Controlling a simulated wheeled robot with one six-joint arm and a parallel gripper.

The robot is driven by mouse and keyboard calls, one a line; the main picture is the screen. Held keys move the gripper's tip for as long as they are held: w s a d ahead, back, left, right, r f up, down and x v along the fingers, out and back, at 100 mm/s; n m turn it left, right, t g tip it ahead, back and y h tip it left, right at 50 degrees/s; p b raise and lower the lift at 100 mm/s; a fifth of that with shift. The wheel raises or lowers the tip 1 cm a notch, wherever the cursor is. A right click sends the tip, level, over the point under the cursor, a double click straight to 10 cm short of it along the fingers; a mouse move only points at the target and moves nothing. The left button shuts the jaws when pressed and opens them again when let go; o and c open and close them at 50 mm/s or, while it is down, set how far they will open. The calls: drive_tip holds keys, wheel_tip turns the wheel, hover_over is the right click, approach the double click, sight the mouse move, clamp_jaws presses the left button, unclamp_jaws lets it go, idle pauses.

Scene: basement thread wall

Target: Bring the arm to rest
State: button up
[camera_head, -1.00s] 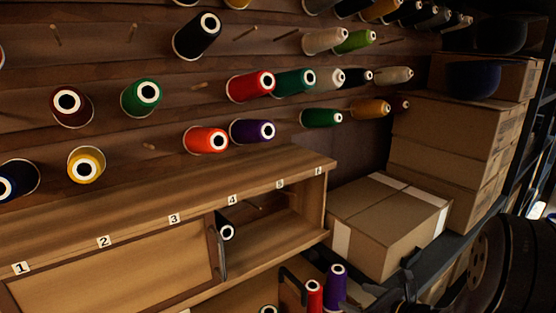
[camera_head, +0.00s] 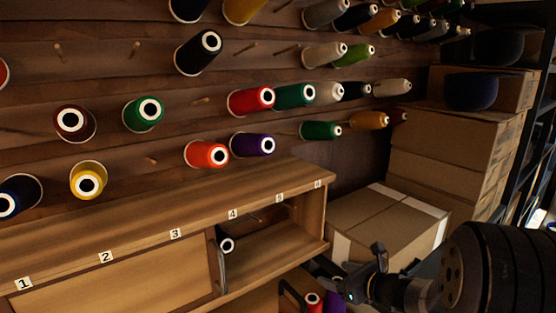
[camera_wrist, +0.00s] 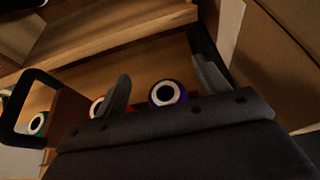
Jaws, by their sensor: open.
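My gripper (camera_head: 350,284) is in the lower right of the head view, in front of the cardboard box and beside the low spools. In the wrist view its two grey fingers (camera_wrist: 160,85) stand apart with nothing held between them. A purple spool (camera_wrist: 167,94) shows beyond the gap between the fingers. A red spool (camera_wrist: 97,106) is partly hidden behind the left finger. In the head view the red spool (camera_head: 313,301) and purple spool (camera_head: 334,302) are cut by the bottom edge.
A wooden shelf (camera_head: 150,246) numbered 1 to 6 runs below the wall of thread spools. One dark spool (camera_head: 226,245) lies in its open bay. A cardboard box (camera_head: 375,232) stands close behind my gripper. A dark handle (camera_wrist: 25,100) stands left in the wrist view.

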drive_tip(key=p, duration=0.1)
drive_tip(key=r+m+t+h+p, duration=0.1)
drive_tip(key=shift+a+r+m+h+p, duration=0.25)
drive_tip(key=shift+a+m+h+p, duration=0.05)
drive_tip(key=shift+a, duration=0.05)
drive_tip(key=shift+s+d+f+m+t+h+p, duration=0.2)
drive_tip(key=shift+s+m+h+p, duration=0.1)
drive_tip(key=shift+m+h+p, duration=0.2)
drive_tip(key=shift+s+d+f+m+t+h+p, duration=0.1)
drive_tip(key=shift+s+f+m+t+h+p, duration=0.15)
drive_tip(key=shift+m+h+p, duration=0.2)
drive_tip(key=shift+s+f, duration=0.1)
drive_tip(key=shift+s, duration=0.1)
